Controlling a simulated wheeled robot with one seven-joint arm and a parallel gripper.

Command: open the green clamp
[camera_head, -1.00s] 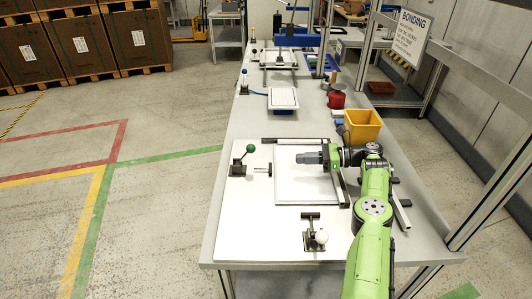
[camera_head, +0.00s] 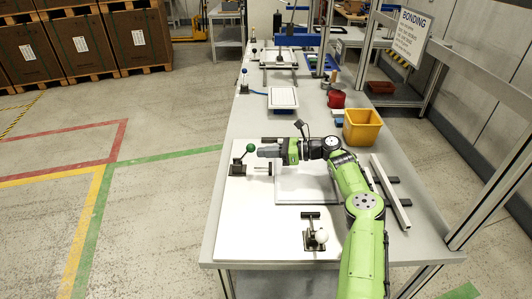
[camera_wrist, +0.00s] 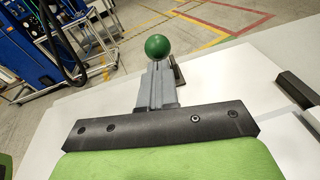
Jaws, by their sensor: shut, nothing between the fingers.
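The green clamp (camera_head: 238,163) stands at the left edge of the white board on the bench. Its lever leans up and to the right and ends in a green ball knob (camera_head: 251,148). The knob also shows in the wrist view (camera_wrist: 158,47), just beyond the fingertips. My gripper (camera_head: 260,152) is shut and empty, pointing left, with its tips close to the right of the knob. In the wrist view, the shut fingers (camera_wrist: 158,70) partly hide the clamp's base. I cannot tell whether the tips touch the knob.
A white panel (camera_head: 305,185) lies on the board under my arm. A yellow bin (camera_head: 362,127) and a red pot (camera_head: 336,99) stand farther back.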

